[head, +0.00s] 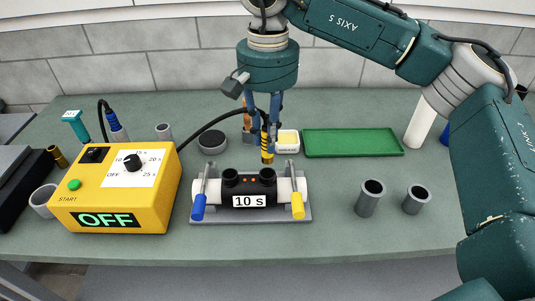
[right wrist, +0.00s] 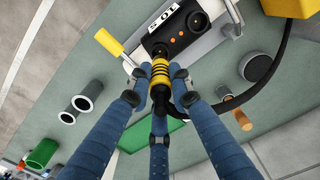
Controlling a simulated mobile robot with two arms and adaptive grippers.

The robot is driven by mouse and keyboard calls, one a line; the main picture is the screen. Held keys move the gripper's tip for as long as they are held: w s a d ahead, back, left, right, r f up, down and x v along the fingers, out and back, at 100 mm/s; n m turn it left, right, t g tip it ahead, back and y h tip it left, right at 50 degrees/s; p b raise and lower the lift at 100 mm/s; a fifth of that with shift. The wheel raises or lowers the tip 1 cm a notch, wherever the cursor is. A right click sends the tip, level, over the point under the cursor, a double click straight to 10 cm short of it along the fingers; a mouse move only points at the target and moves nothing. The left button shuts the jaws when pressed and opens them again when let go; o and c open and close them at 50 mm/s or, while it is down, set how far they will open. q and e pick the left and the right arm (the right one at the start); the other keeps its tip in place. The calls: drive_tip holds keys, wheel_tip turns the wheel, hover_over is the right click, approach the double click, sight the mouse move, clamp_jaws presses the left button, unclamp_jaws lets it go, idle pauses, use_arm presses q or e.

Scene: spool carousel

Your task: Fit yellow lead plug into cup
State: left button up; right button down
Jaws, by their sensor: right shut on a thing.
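My right gripper (head: 264,122) points down with its blue fingers shut on the yellow lead plug (head: 267,150), a ribbed yellow and black piece. The plug hangs upright just above the right-hand black cup (head: 267,174) of the holder marked "10 s". A small gap seems to show between tip and cup. The left-hand cup (head: 230,175) is open and empty-looking. In the right wrist view the plug (right wrist: 160,75) sits between three fingers, its far end near the cup (right wrist: 159,49); the exact alignment is hard to tell. My left gripper is not in view.
A yellow box (head: 118,190) reads OFF; a black cable runs from it to the plug. A blue lead plug (head: 112,118) stands at the back left. Blue (head: 198,206) and yellow (head: 297,206) levers flank the holder. Grey tubes (head: 370,200) and a green tray (head: 352,143) stand right.

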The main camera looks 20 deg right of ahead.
sight(268, 157)
drive_tip(key=shift+s+f, duration=0.1)
drive_tip(key=shift+f, duration=0.65)
wheel_tip(268, 157, down, 4)
drive_tip(key=shift+f+p, duration=0.1)
drive_tip(key=shift+p, duration=0.4)
drive_tip(key=shift+f, duration=0.2)
drive_tip(key=c, duration=1.6)
unclamp_jaws()
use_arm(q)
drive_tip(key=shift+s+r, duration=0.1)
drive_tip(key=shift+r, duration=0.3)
